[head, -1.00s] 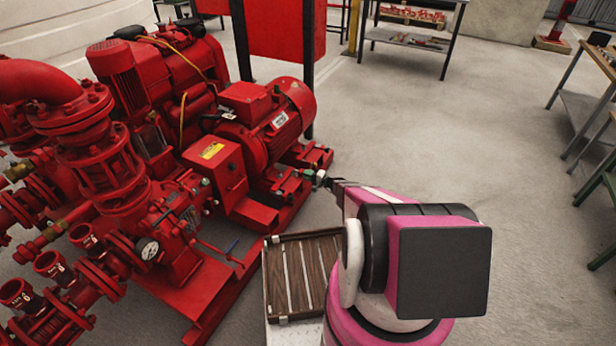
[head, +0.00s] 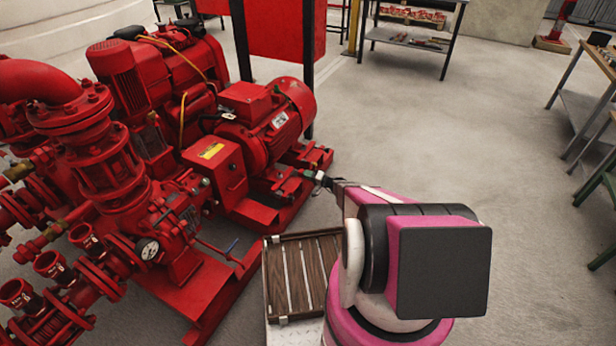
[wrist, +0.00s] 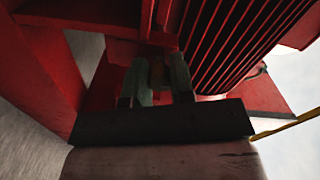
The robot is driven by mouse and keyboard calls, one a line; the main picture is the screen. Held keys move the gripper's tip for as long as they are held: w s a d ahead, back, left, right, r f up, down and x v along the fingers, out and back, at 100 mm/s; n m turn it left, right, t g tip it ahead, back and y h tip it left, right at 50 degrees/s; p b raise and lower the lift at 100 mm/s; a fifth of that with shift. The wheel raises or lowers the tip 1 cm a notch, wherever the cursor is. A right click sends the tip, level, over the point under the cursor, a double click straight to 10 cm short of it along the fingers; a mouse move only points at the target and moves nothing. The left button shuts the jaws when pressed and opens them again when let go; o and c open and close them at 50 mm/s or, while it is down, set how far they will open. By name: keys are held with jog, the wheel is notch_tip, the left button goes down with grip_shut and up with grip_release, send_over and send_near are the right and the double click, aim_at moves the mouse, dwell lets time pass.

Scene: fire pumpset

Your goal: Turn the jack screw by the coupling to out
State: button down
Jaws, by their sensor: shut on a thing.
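My gripper (head: 306,173) reaches in from the right to the front side of the red motor's base. In the wrist view its two grey-green fingers (wrist: 158,84) are shut on a small, dark brownish piece between them, which I take to be the jack screw (wrist: 157,74). The piece lies in shadow under the ribbed motor, so its shape and turn are hard to make out. In the head view the jack screw is too small and covered to tell apart. The red motor (head: 268,115) stands beyond the gripper.
A slatted wooden tray (head: 305,275) lies below my arm. Workbenches stand at the right and back. The floor (head: 430,130) between is clear.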

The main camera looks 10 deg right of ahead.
jog(key=shift+s, duration=0.1)
jog(key=c, duration=1.3)
grip_release()
jog(key=shift+o, duration=0.2)
jog(key=v, duration=1)
jog(key=shift+s+d, duration=0.2)
jog(key=shift+d, duration=0.15)
jog(key=s+a+r+n+g+h, duration=0.2)
jog(key=s+a+r+g, duration=0.4)
jog(key=r, duration=0.4)
jog(key=s+a+r+n+g+h, duration=0.15)
jog(key=s+a+r+g, duration=0.3)
jog(key=s+r, duration=0.45)
jog(key=s+d+r+h, duration=0.2)
jog(key=s+r+h, duration=0.9)
jog(key=s+r, duration=0.5)
jog(key=shift+r, duration=0.5)
